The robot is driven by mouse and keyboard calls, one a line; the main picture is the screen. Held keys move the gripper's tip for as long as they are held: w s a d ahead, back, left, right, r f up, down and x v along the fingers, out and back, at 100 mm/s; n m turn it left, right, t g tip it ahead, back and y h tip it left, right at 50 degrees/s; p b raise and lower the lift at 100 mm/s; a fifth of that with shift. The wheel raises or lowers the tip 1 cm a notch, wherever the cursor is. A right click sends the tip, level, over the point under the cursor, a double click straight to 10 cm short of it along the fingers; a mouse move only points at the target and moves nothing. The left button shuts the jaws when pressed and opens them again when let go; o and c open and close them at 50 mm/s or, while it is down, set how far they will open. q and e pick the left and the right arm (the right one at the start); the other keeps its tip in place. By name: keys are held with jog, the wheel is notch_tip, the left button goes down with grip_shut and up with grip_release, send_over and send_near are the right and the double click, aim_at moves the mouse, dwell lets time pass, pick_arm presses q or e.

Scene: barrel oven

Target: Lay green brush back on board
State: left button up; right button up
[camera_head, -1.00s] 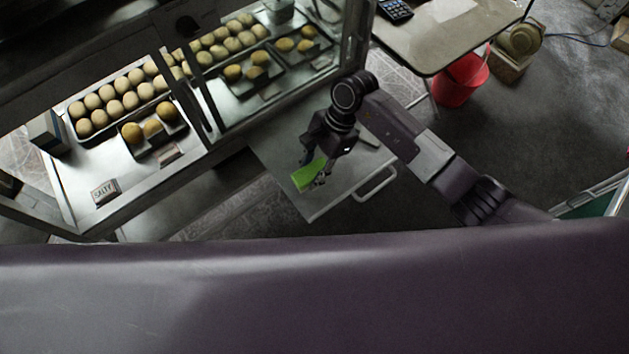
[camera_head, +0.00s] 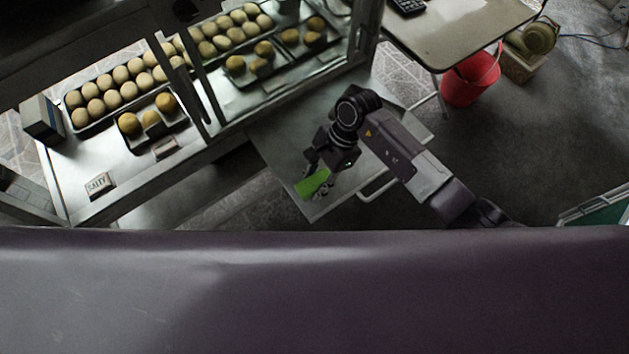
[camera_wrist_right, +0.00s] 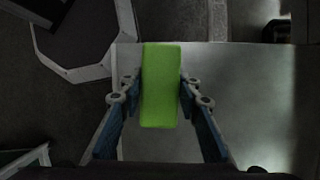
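The green brush (camera_head: 313,184) is a bright green block at the end of my right arm, over the grey board (camera_head: 278,145). My right gripper (camera_head: 321,180) has its fingers on both sides of the brush. In the right wrist view the green brush (camera_wrist_right: 160,85) stands lengthwise between the two fingertips, which look pressed against its sides. The grey board (camera_wrist_right: 240,110) lies behind it there. I cannot tell whether the brush touches the board. My arm hides part of the board. My left gripper is not in view.
A glass-fronted counter with trays of buns (camera_head: 115,90) and a "SALTY" sign (camera_head: 99,186) stands at the left. A table (camera_head: 455,30) and a red bucket (camera_head: 470,80) are at the upper right.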

jog(key=o, duration=0.4)
jog(key=shift+w, duration=0.1)
jog(key=shift+r, duration=0.25)
jog(key=shift+w+d+r, duration=0.1)
jog(key=shift+d+r, duration=0.05)
jog(key=shift+r, duration=0.15)
jog(key=v, duration=1.1)
jog(key=shift+r, duration=0.1)
